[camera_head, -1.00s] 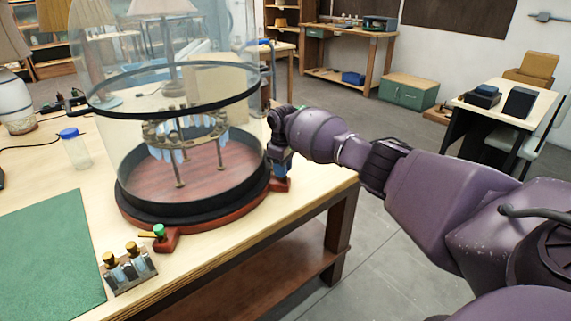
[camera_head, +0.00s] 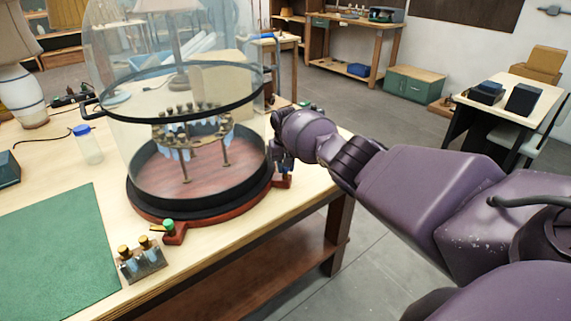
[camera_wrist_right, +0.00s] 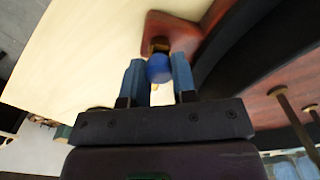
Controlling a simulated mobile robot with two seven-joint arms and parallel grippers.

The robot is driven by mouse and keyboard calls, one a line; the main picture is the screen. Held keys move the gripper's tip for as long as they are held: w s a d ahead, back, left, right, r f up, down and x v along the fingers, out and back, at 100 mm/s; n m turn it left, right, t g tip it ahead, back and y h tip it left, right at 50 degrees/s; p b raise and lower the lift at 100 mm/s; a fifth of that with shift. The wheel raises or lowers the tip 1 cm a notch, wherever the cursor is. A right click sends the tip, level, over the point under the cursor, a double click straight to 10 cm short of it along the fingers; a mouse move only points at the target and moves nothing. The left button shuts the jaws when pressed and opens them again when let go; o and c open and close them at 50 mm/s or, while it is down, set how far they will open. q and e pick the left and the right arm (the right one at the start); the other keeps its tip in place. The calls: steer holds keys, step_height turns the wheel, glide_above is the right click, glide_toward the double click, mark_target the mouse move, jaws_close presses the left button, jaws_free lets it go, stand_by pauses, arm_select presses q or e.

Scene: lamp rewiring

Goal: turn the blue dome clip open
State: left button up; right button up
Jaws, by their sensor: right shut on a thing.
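A clear glass dome (camera_head: 185,120) with a black band stands on a round black and red base (camera_head: 200,205) on the workbench. Inside it is a brass lamp frame with pale blue drops. In the right wrist view, the blue dome clip (camera_wrist_right: 159,68) is a round blue knob on a brass stem, fixed to a red tab (camera_wrist_right: 178,32) of the base. My right gripper (camera_wrist_right: 158,78) is shut on the blue knob, one finger on each side. In the head view, my right gripper (camera_head: 283,160) is at the right edge of the base and hides the clip. My left gripper is not in view.
A green-knobbed clip (camera_head: 169,228) sits on the front tab of the base. A small block with brass-topped parts (camera_head: 140,258) stands nearby. A green mat (camera_head: 60,255), a blue-lidded jar (camera_head: 88,145) and a lamp (camera_head: 18,85) are on the left.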

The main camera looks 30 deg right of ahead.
steer(key=shift+m, duration=0.4)
steer(key=o, duration=0.9)
steer(key=shift+r, duration=0.35)
step_height(320, 180, up, 9)
steer(key=p, duration=0.2)
steer(key=shift+p, duration=0.35)
steer(key=shift+r, duration=0.55)
